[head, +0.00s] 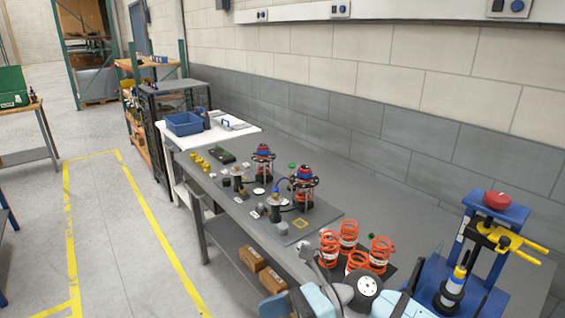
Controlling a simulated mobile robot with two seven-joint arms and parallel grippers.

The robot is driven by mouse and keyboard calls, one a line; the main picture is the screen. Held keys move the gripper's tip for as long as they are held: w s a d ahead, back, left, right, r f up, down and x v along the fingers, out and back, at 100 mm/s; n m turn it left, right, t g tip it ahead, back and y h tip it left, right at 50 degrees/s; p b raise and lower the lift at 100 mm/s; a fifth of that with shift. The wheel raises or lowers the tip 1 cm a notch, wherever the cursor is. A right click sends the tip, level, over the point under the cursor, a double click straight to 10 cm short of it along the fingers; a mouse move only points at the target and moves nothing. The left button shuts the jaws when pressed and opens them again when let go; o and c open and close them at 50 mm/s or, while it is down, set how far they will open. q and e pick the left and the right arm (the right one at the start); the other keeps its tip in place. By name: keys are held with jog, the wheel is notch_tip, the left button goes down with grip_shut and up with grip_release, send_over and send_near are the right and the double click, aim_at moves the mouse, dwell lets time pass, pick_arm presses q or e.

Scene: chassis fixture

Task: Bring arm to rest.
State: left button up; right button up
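Light-blue and white parts at the bottom edge, right of the middle, look like links of my own arms. I make out no gripper fingers there, so neither gripper shows. A long grey workbench (385,208) runs from the back left to the front right along the wall. Several orange coil springs (349,234) stand on it near the arm parts. Two assemblies with red tops and dark posts, a nearer one (304,188) and a farther one (263,163), stand upright on plates farther back.
A blue press-like fixture (487,235) with a red knob and yellow clamp stands at the right, close to the arm parts. A blue bin (184,123) sits on a white table at the back. Cardboard boxes (252,258) lie on the lower shelf. The floor left of the bench is clear.

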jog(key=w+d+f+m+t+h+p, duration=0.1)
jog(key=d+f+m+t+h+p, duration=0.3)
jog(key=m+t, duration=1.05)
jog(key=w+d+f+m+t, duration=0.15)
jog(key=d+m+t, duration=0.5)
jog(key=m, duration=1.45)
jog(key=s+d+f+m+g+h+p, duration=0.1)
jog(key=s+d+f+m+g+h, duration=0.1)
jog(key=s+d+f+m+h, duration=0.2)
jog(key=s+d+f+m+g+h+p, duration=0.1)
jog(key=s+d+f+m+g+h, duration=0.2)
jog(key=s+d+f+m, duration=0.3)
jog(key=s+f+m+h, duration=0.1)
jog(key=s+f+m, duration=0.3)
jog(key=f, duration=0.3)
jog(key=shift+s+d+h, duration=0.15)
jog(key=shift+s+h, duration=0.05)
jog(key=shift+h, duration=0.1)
